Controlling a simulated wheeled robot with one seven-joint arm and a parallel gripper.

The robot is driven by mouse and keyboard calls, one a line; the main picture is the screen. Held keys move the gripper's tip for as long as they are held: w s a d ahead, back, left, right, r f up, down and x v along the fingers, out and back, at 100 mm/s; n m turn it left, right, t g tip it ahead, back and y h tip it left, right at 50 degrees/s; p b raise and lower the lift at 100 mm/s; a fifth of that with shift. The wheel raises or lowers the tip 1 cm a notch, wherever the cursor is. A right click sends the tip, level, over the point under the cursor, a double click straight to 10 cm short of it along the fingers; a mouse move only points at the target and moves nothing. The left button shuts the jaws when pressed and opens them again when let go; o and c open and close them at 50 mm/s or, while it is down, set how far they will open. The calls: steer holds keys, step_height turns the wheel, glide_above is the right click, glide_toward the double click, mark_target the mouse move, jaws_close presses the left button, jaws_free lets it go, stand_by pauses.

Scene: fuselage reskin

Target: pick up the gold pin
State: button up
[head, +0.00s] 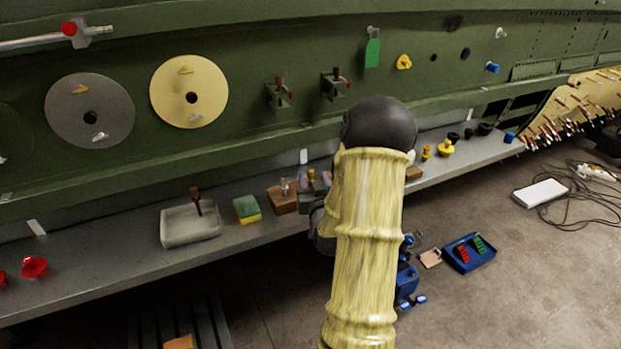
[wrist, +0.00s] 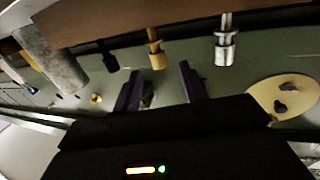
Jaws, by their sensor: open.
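The gold pin (wrist: 156,50) stands out from a brown block (wrist: 120,14) at the top of the wrist view. My gripper (wrist: 159,72) is open, with its two purple fingers apart and nothing between them. The gold pin lies just beyond the fingertips, roughly in line with the gap. A silver pin (wrist: 225,45) is to its right and a black pin (wrist: 108,56) to its left. In the head view my gripper (head: 315,180) is at the shelf by the wooden block (head: 282,200); the gold pin (head: 311,176) shows small between the fingers.
A grey shelf (head: 110,268) runs along the green fuselage panel (head: 240,150). A grey tray (head: 190,238) and a green-yellow sponge (head: 247,210) stand left of the block. Yellow and black knobs stand farther right. A blue tray (head: 483,259) is on the floor.

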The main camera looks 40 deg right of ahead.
mark_target(311, 172)
steer(key=p+x, duration=0.1)
steer(key=x, duration=0.3)
steer(key=shift+w+d, duration=0.15)
steer(key=shift+w, duration=0.05)
jaws_close()
stand_by(0.4)
step_height(311, 172, up, 10)
stand_by(0.6)
stand_by(0.4)
